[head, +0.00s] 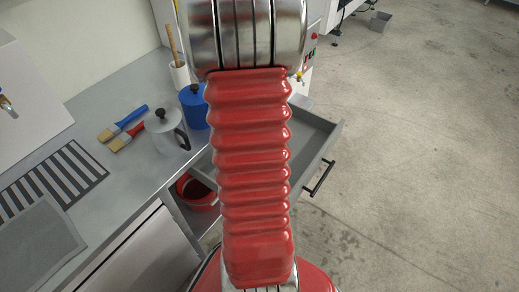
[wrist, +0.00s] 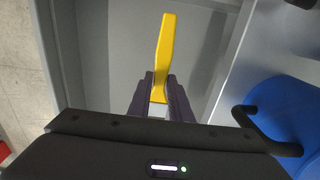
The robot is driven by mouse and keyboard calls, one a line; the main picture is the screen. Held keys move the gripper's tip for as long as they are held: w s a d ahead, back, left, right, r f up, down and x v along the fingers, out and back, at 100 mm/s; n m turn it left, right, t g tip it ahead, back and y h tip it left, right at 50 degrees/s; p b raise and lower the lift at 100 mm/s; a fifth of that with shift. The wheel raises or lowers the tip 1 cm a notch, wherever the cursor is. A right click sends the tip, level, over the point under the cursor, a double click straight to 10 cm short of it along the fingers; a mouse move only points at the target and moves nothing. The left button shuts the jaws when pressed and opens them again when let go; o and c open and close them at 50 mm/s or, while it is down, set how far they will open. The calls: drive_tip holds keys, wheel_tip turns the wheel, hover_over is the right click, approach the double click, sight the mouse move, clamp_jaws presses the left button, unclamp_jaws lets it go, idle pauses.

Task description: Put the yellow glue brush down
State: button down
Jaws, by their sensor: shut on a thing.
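The yellow glue brush (wrist: 164,45) shows in the wrist view, its handle pointing up the picture. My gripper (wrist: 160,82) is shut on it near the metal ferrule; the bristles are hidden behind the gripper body. The brush is over the grey interior of the open drawer (wrist: 110,60); I cannot tell how high above the floor it is. In the head view my arm hides the gripper and the brush, and the open drawer (head: 322,133) shows to the right of the arm.
A blue pot (wrist: 285,115) with a dark handle stands close on the right in the wrist view. On the counter are a grey pot (head: 166,131), a blue brush (head: 128,122), a red brush (head: 125,138) and a slotted rack (head: 60,180). A red bucket (head: 199,197) sits below.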

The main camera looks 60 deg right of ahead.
drive_tip(key=shift+f, duration=0.1)
drive_tip(key=shift+s+f, duration=0.1)
drive_tip(key=shift+f, duration=2.95)
drive_tip(key=shift+f, duration=1.85)
drive_tip(key=c, duration=1.6)
unclamp_jaws()
drive_tip(key=shift+f, duration=0.1)
wheel_tip(320, 180, up, 12)
drive_tip(key=shift+d+r, duration=0.1)
drive_tip(key=shift+r, duration=0.05)
